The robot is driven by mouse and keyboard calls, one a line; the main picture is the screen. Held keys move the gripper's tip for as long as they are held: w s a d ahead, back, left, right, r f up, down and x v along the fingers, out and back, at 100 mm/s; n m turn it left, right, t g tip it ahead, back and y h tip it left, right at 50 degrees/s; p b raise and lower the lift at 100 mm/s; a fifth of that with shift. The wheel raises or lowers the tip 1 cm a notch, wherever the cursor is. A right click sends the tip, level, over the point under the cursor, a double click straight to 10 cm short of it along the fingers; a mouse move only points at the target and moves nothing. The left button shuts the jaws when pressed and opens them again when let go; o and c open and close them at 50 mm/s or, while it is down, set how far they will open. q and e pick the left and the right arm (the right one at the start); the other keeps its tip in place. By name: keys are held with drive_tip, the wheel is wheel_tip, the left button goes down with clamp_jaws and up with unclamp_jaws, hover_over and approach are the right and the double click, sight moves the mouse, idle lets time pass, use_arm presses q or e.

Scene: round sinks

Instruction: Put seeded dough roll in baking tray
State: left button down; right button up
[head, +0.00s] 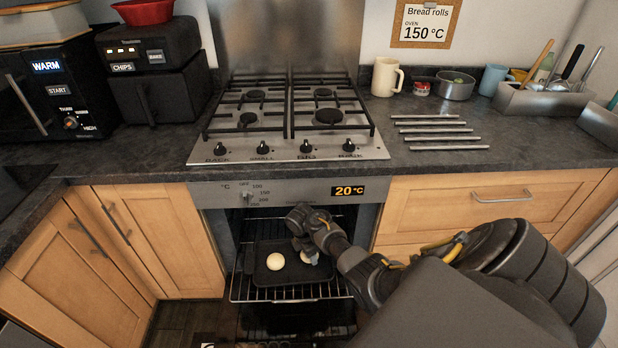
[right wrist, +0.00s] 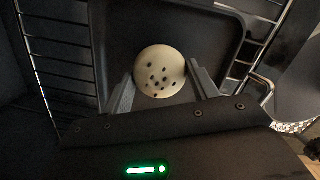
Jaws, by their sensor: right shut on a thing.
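The seeded dough roll (right wrist: 160,71) is pale and round with dark seeds on top, seen in the right wrist view between my right gripper's fingers. In the head view only a small pale part of it shows beside my right gripper (head: 306,252), which is shut on it. The dark baking tray (head: 264,284) lies on a wire rack inside the open oven. The roll is over the tray's right part; I cannot tell whether it touches the tray. The tray also shows in the right wrist view (right wrist: 228,28). My left gripper is not in view.
A plain pale roll (head: 275,261) sits on the tray to the left of my gripper. The wire oven rack (head: 240,288) surrounds the tray. The oven's control panel (head: 300,193) and the hob (head: 290,120) are above. Cooling bars (head: 436,132) lie on the right counter.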

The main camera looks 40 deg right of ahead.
wheel_tip(320, 180, down, 2)
drive_tip(key=o, duration=1)
drive_tip(key=shift+f, duration=0.1)
drive_tip(key=shift+c, duration=0.2)
drive_tip(key=shift+r, duration=0.3)
drive_tip(key=r, duration=0.2)
drive_tip(key=r+p, duration=0.1)
drive_tip(key=r, duration=0.1)
drive_tip(key=a+r+p, duration=0.1)
drive_tip(key=r, duration=0.1)
drive_tip(key=shift+w+r, duration=0.1)
drive_tip(key=shift+r, duration=0.5)
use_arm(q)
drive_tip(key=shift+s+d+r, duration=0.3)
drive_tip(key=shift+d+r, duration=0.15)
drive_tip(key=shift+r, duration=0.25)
